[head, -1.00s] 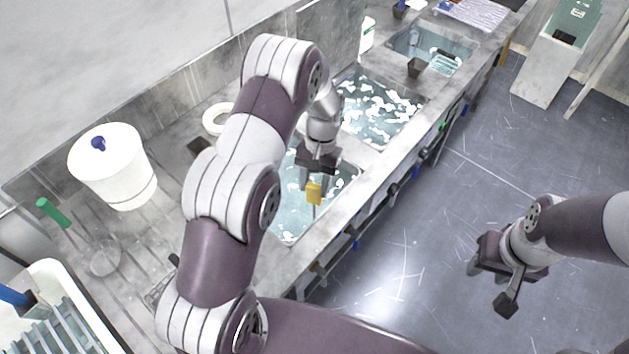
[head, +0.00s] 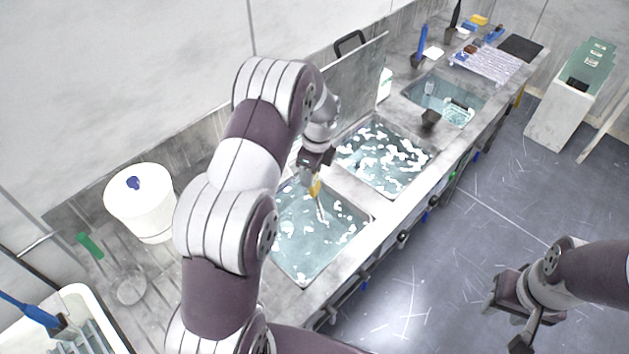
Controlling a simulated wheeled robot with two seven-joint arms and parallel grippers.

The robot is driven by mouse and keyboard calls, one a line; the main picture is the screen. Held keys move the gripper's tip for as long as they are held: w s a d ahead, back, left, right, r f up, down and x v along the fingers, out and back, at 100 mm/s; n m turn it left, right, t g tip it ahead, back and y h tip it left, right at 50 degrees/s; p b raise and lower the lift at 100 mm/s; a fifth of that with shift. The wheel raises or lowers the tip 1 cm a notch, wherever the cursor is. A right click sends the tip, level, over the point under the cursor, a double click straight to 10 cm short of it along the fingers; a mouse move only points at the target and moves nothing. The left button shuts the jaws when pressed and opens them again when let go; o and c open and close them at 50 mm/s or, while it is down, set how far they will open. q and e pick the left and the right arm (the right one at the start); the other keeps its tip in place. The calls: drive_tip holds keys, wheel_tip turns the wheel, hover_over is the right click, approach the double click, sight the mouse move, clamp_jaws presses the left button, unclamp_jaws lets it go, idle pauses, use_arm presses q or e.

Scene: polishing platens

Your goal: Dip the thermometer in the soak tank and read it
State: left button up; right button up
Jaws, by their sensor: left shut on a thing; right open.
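My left gripper (head: 316,176) is shut on a yellow-handled thermometer (head: 316,189). Its thin probe points down over the nearest sink tank (head: 300,255), which holds pale blue water with a few foam patches. The probe tip appears at or just in the water; I cannot tell how deep. No reading is legible. A middle tank (head: 385,155) is thick with white foam, and a far tank (head: 440,97) holds clearer water and a basket. Which one is the soak tank is not marked. My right gripper (head: 504,322) is open and empty above the floor at right.
A white rack tub (head: 85,310) is at lower left. A raised panel (head: 355,85) stands behind the middle tank. The floor (head: 480,220) at right is clear.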

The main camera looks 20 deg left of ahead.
use_arm(q)
drive_tip(key=m, duration=0.5)
drive_tip(key=shift+w+a, duration=0.15)
drive_tip(key=shift+w, duration=0.25)
drive_tip(key=m, duration=0.1)
drive_tip(key=m+h, duration=0.1)
drive_tip(key=shift+w+f+m, duration=0.15)
drive_tip(key=shift+m, duration=0.25)
drive_tip(key=shift+f+b, duration=0.55)
drive_tip(key=shift+b, duration=0.05)
wheel_tip(320, 180, down, 13)
drive_tip(key=b, duration=1)
wheel_tip(320, 180, up, 16)
drive_tip(key=p, duration=1.2)
drive_tip(key=shift+p, duration=0.3)
drive_tip(key=shift+f, duration=0.1)
